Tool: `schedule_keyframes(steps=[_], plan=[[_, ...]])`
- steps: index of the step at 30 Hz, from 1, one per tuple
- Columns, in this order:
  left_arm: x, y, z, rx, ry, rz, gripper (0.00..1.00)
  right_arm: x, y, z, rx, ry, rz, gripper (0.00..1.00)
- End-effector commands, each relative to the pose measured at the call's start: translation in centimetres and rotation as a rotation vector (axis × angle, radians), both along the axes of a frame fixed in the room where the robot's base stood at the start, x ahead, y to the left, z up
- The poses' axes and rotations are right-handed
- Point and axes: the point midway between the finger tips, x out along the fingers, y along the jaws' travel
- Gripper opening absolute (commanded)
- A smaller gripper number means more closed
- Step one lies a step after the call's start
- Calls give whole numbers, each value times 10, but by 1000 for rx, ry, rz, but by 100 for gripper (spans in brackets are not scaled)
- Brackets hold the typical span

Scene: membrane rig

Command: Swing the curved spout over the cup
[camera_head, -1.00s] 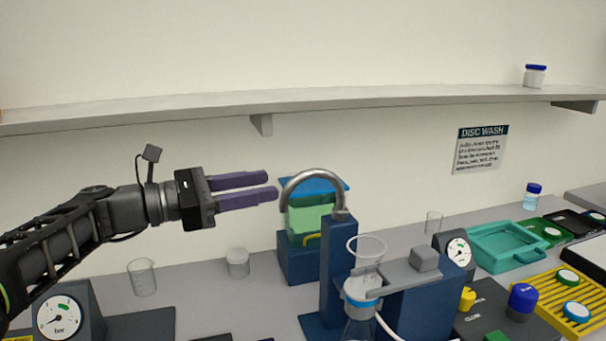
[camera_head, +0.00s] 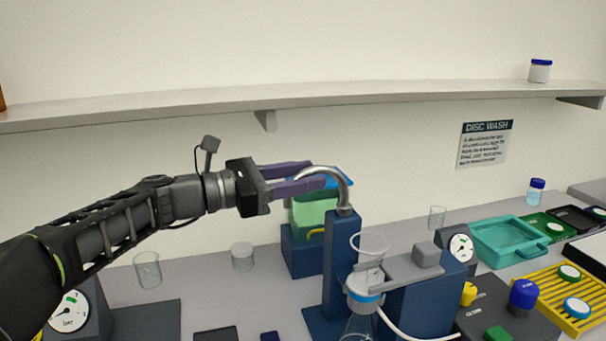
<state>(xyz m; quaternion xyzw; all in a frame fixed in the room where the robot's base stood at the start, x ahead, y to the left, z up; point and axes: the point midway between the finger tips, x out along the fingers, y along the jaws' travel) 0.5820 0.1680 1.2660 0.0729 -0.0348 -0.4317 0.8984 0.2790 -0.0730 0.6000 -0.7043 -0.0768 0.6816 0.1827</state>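The curved metal spout (camera_head: 342,184) rises from the top of a dark blue post (camera_head: 341,250) and arches to the left. My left gripper (camera_head: 307,178) comes in from the left, its two purple fingers open and reaching the spout's arch; the near finger overlaps the spout's left end. I cannot tell whether they touch. A clear funnel-shaped cup (camera_head: 370,246) stands right of the post, above a flask with a blue band (camera_head: 361,303). My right gripper is not in view.
A green block on a blue stand (camera_head: 301,258) sits behind the spout. Clear beakers (camera_head: 147,270) and a jar (camera_head: 242,257) stand to the left. A pressure gauge (camera_head: 461,249), teal tray (camera_head: 508,238) and yellow rack (camera_head: 545,296) lie right. A shelf (camera_head: 200,110) runs above.

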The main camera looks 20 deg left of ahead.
Motion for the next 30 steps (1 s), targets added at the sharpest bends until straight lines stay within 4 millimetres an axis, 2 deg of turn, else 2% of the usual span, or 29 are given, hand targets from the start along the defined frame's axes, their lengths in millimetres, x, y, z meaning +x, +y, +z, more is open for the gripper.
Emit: schedule_keyframes(steps=[4,18,30], plan=[[0,0,0,1,-1,0,38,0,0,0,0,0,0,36],[0,0,0,1,-1,0,0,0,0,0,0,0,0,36],[0,1,1,-1,-1,3,0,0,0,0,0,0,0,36]])
